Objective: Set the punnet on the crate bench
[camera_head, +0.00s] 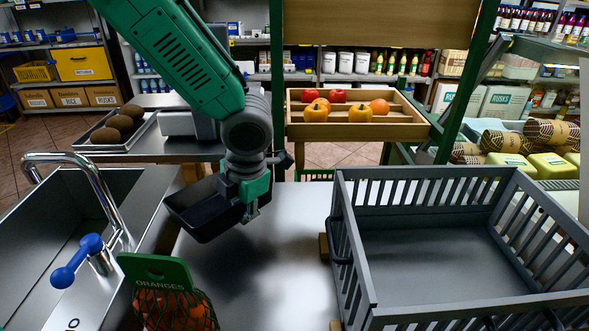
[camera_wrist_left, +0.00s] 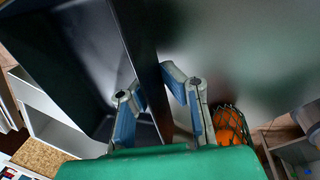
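The black punnet (camera_head: 205,212) is an empty-looking dark tray, tilted, at the left of the metal bench top (camera_head: 262,285) in the head view. My left gripper (camera_head: 254,206) is shut on the punnet's right wall. In the left wrist view, that wall of the punnet (camera_wrist_left: 142,45) runs between the two blue-padded fingers (camera_wrist_left: 158,108). The punnet appears to be held above the surface, between sink and crate. A large grey slatted crate (camera_head: 440,262) stands on the right of the bench. My right gripper is not identifiable.
A sink (camera_head: 50,225) with a curved tap (camera_head: 90,172) is at the left. A net of oranges (camera_head: 170,300) with a green label stands at the front. A wooden fruit tray (camera_head: 355,130) and a green post (camera_head: 277,90) are behind. Bare bench lies between punnet and crate.

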